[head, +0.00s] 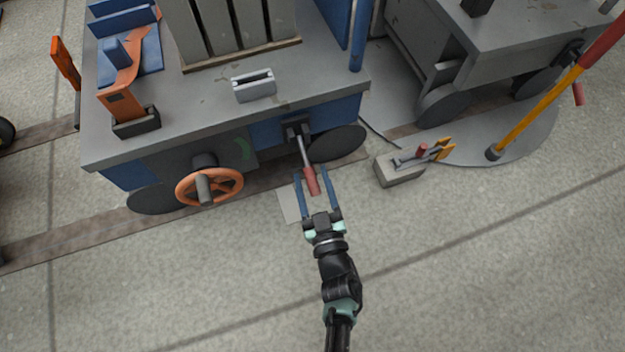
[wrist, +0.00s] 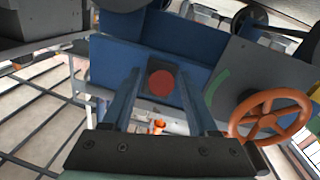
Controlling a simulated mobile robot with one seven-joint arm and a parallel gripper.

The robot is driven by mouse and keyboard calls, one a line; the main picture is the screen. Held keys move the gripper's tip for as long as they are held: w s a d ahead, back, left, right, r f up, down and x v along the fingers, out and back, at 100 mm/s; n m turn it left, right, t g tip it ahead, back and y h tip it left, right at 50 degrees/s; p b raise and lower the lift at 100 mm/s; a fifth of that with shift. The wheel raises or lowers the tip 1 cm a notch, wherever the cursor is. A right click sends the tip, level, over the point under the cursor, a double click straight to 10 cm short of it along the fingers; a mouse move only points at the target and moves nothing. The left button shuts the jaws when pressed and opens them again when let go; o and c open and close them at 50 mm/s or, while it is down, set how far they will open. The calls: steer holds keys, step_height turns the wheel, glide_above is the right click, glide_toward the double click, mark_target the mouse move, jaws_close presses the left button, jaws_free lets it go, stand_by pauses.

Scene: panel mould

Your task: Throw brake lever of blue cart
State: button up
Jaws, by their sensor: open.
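The blue cart (head: 310,72) stands on rails, with a grey deck and blue sides. Its brake lever (head: 304,150) is a thin grey rod with a red grip (head: 311,181), sticking out from a dark bracket on the cart's side. My gripper (head: 312,177) is open, with its two blue fingers on either side of the red grip. In the wrist view the red grip (wrist: 161,83) appears end-on between the fingers (wrist: 160,85), apart from both. The grip hides most of the rod in that view.
An orange handwheel (head: 209,187) is on the cart's side, left of the lever. A grey block with a small red-handled lever (head: 400,170) stands on the floor to the right. A yellow pole with a red top (head: 540,105) leans farther right. The floor in front is clear.

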jaws_close()
stand_by(1.4)
